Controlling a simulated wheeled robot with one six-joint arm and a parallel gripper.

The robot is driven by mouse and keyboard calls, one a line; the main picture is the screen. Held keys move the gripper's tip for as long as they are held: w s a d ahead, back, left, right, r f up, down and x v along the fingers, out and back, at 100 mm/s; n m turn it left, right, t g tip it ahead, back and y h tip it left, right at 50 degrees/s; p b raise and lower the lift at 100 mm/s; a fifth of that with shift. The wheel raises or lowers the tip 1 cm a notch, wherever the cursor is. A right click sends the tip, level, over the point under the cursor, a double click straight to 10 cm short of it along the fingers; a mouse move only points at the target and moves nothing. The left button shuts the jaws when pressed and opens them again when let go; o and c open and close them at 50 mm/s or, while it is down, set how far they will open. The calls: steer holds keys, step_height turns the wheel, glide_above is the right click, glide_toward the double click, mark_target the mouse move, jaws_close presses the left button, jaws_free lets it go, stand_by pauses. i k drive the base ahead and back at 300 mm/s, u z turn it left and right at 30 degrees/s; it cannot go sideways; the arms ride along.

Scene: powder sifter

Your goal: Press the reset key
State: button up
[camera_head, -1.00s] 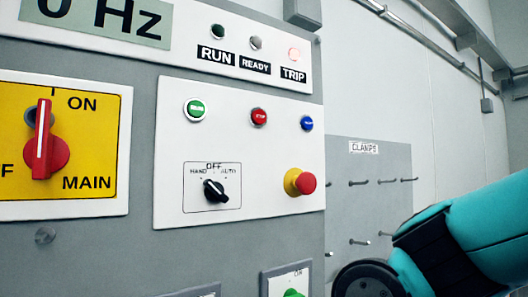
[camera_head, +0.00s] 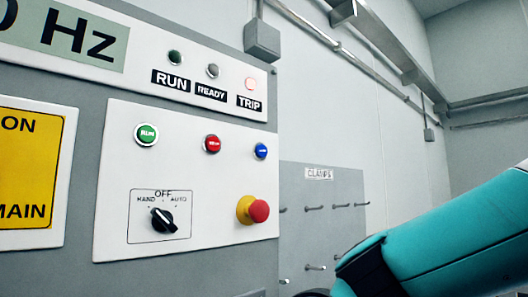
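The control panel (camera_head: 190,185) fills the left half of the view. The TRIP lamp (camera_head: 251,84) glows pale red. My teal arm enters at the lower right, apart from the buttons. My gripper is outside the frame.
A grey CLAMPS board (camera_head: 322,230) with several pegs hangs right of the panel. A yellow switch plate (camera_head: 27,170) is at the left edge. Metal trunking and conduit run along the upper wall. The red knob sticks out from the panel.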

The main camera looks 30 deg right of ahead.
mark_target(262, 150)
steer(key=u, duration=0.05)
steer(key=k, duration=0.85)
steer(key=z, duration=0.3)
steer(key=i, duration=0.5)
steer(key=z, duration=0.05)
